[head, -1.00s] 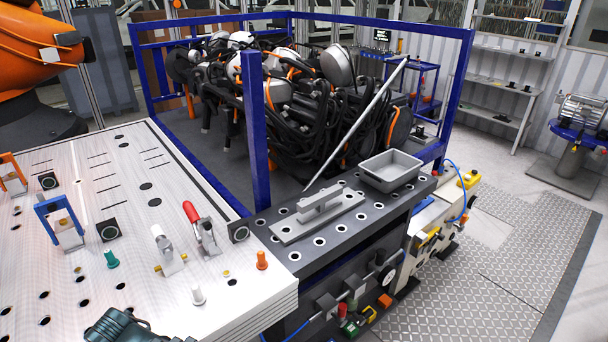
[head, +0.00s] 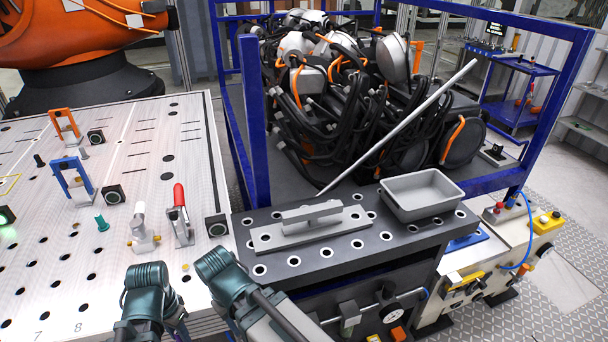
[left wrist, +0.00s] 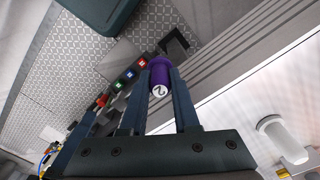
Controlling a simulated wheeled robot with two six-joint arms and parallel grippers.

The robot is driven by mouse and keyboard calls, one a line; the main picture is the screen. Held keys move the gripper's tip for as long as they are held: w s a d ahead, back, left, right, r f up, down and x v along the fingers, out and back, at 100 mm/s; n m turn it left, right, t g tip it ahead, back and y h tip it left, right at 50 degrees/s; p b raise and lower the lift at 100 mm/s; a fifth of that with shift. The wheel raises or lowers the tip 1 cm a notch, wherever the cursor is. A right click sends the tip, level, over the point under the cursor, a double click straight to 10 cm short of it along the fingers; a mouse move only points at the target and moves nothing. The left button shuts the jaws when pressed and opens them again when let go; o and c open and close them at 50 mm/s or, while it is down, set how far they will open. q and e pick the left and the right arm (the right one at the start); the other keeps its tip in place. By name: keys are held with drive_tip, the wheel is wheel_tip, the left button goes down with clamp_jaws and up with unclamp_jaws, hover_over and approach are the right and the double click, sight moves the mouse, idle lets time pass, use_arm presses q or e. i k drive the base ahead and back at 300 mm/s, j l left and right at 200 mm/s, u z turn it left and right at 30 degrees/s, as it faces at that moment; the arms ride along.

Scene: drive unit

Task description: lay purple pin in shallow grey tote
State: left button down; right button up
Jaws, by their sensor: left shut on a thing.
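The purple pin (left wrist: 160,72), with a white end marked 2, is between the fingers of my left gripper (left wrist: 161,80) in the left wrist view. The gripper is shut on it, and the pin is held near the edge of the pale table. The shallow grey tote (head: 432,210) stands on the dark bench at the right in the head view. Its visible inside looks empty. My teal arm links show at the bottom of the head view, but no gripper fingers show there. My right gripper is not in view.
A grey plate with a raised block (head: 312,226) lies left of the tote on the dark bench (head: 365,253). A blue-framed crate (head: 254,120) with dark cables stands behind. A slanted pole (head: 400,125) rises behind the tote. Red-handled (head: 180,205) and white clamps stand on the pale table.

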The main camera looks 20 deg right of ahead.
sight(407, 204)
drive_tip(key=k+l, duration=0.15)
drive_tip(key=l, duration=1.15)
drive_tip(key=k+l+z, duration=0.1)
drive_tip(key=l, duration=1.25)
drive_tip(key=k+l, duration=0.1)
drive_tip(key=l, duration=1.2)
drive_tip(key=k+z, duration=0.05)
